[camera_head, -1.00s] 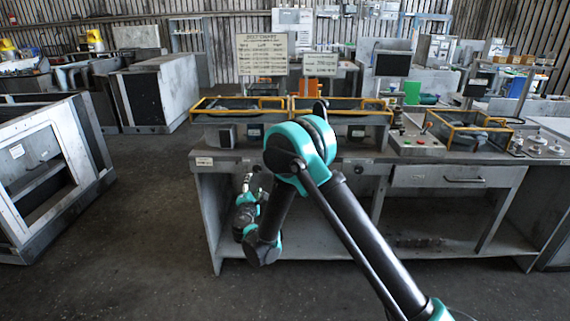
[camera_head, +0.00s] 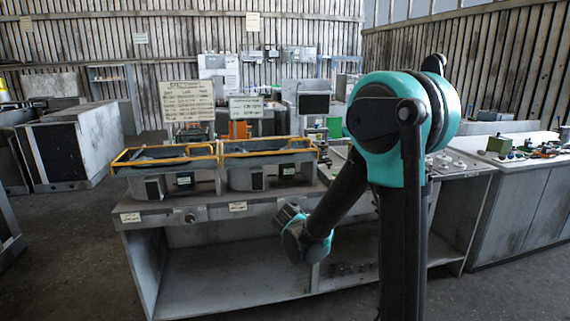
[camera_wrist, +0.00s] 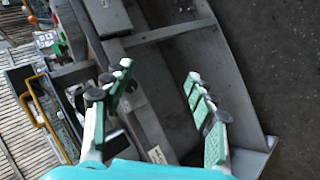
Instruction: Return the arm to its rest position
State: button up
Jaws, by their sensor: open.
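My gripper (camera_wrist: 158,80) is open in the wrist view. Its two teal-and-white fingers stand apart with nothing between them. The grey workbench (camera_head: 205,215) lies beyond the fingers, and its edge and lower shelf show tilted in the wrist view. In the head view my arm is folded, with its large teal elbow raised at centre right. The forearm slopes down and left to the wrist in front of the bench. The gripper's fingers cannot be made out there.
Two yellow-railed trays (camera_head: 215,154) sit on the bench top. Sign boards (camera_head: 187,101) stand behind them. A grey cabinet (camera_head: 75,147) is at the left. Another bench (camera_head: 525,200) with small parts stands at the right. The floor (camera_head: 70,250) at the left front is clear.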

aim_at(190, 218)
jog(key=s+d+f+m+g, duration=0.25)
jog(key=s+d+m, duration=0.25)
jog(key=s+d, duration=0.65)
jog(key=s+f+m+g+y, duration=0.3)
jog(key=s+m, duration=0.2)
jog(key=s, duration=1)
jog(key=w+a+r+t+h, duration=0.1)
jog(key=w+a+t, duration=0.15)
jog(key=w, duration=0.45)
jog(key=w+a+r+m+t+h, duration=0.1)
jog(key=w+a+r, duration=0.1)
jog(key=w+a, duration=0.35)
jog(key=w+a+r+t+h, duration=0.1)
jog(key=w, duration=0.8)
jog(key=w+a+n+t+y, duration=0.1)
jog(key=w+a+t, duration=0.25)
jog(key=a, duration=0.85)
jog(key=w+a+t+y, duration=0.15)
jog(key=w+a, duration=0.25)
jog(key=a, duration=0.9)
jog(key=s+a+f+n+t+y, duration=0.1)
jog(key=s+a+f+t+y, duration=0.15)
jog(key=a, duration=0.75)
jog(key=s+a+f+n+t+y, duration=0.1)
jog(key=s+a+y, duration=0.25)
jog(key=a, duration=0.65)
jog(key=shift+h, duration=0.35)
jog(key=x, duration=1.6)
jog(key=shift+w+r, duration=0.3)
jog(key=shift+r, duration=0.05)
